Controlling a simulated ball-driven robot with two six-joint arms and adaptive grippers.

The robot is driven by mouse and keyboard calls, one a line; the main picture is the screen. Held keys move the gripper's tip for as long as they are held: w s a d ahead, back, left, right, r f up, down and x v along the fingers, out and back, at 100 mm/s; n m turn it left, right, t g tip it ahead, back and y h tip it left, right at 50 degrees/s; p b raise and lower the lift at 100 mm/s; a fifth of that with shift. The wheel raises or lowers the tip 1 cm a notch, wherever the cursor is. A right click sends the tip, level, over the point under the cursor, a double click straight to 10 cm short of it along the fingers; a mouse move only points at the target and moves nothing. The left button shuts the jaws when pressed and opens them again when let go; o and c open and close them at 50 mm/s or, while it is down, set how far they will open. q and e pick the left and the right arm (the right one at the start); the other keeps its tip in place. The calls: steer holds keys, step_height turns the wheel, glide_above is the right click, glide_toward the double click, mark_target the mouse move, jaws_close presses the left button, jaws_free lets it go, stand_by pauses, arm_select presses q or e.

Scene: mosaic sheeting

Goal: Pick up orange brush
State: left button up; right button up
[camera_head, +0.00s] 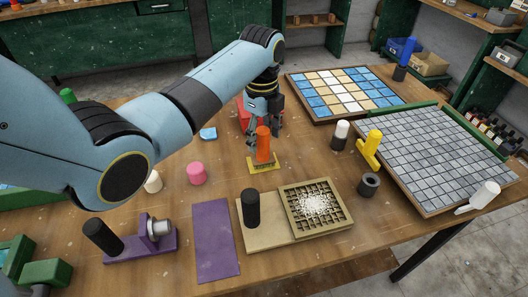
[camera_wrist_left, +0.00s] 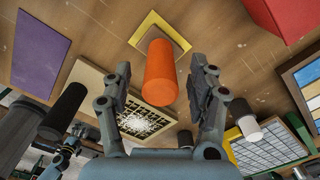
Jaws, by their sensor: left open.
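The orange brush (camera_head: 263,144) stands upright on the wooden table, with an orange cylindrical handle and a flat yellow base. In the left wrist view the orange brush (camera_wrist_left: 161,72) is in the middle, its handle pointing toward the camera. My left gripper (camera_head: 264,122) is just behind and above the handle in the head view. In the wrist view my left gripper (camera_wrist_left: 161,80) is open, with one finger on each side of the handle and visible gaps between.
A tiled blue-and-tan panel (camera_head: 345,90) and a grey tile sheet (camera_head: 433,150) lie to the right. A yellow tool (camera_head: 371,150) and white-topped cylinder (camera_head: 341,134) stand nearby. A red block (camera_head: 243,114) is behind the brush.

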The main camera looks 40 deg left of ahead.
mark_target(263, 146)
arm_select(q)
step_height(263, 146, down, 4)
steer(key=shift+r, duration=0.2)
steer(key=shift+f, duration=0.15)
steer(key=shift+d, duration=0.1)
steer(key=shift+c, duration=0.9)
steer(key=c, duration=0.5)
jaws_close()
arm_select(e)
steer(key=shift+w+r, duration=0.2)
steer(key=shift+w, duration=0.4)
